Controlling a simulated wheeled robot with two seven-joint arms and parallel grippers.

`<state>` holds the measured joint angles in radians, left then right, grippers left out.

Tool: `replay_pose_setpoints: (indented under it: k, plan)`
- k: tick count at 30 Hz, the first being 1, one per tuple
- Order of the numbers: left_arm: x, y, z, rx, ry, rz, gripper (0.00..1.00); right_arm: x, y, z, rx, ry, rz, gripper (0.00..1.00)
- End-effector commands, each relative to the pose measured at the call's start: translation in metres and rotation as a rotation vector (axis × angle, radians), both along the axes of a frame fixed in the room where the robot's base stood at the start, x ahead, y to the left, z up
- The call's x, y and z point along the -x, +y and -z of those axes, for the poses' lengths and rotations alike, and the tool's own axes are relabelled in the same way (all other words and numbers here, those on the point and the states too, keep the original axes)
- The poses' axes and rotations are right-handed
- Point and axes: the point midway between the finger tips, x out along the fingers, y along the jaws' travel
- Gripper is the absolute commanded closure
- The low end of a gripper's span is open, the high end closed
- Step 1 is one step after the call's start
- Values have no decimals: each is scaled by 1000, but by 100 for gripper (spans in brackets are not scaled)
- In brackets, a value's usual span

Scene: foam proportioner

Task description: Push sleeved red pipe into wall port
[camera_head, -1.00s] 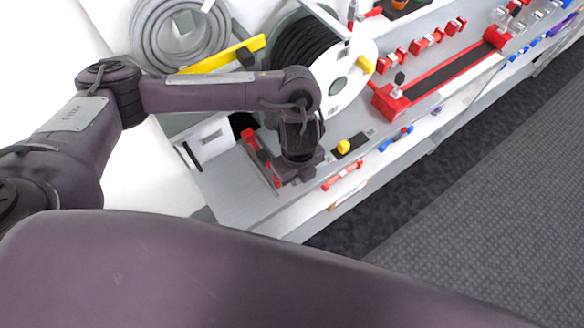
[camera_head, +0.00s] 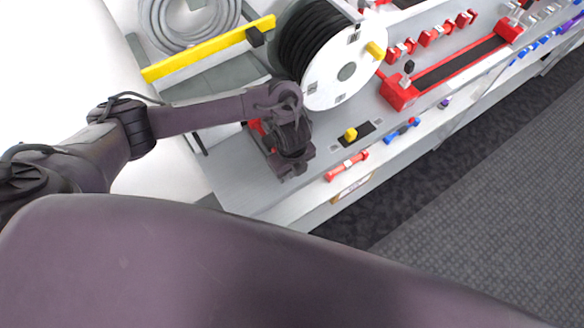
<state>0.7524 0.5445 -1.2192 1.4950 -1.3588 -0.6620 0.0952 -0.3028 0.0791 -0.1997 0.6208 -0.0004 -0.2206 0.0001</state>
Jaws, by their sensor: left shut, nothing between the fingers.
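My left gripper (camera_head: 287,172) is shut and empty, pointing down at the near end of the grey shelf top. A red part (camera_head: 256,127) shows just behind my left wrist. The arm hides most of it, so I cannot tell whether it is the sleeved pipe or whether the gripper touches it. A short red pipe piece (camera_head: 346,166) lies on the lower ledge, right of the gripper and apart from it. I cannot make out a wall port. My right gripper is not in view.
A black hose reel with a white disc (camera_head: 347,72) stands behind the gripper. A yellow bar (camera_head: 208,49), a grey hose coil (camera_head: 190,22), a yellow knob (camera_head: 350,134), a blue-red piece (camera_head: 402,130) and a long red fixture (camera_head: 455,68) are nearby. Dark floor (camera_head: 480,200) is open.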

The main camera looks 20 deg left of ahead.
Motion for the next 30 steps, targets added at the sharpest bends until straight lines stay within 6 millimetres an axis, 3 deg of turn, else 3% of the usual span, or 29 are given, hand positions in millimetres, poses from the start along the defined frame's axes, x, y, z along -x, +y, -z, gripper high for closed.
replay_pose_setpoints:
  k: [8, 20, 30]
  plan:
    - [-2, 2, 1, 0, 0, -1, 100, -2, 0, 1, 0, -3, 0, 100]
    - [-45, 58, 2, -1, -1, -2, 100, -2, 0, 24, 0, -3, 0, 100]
    - [-47, 60, 0, 1, 1, 0, 100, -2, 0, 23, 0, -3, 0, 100]
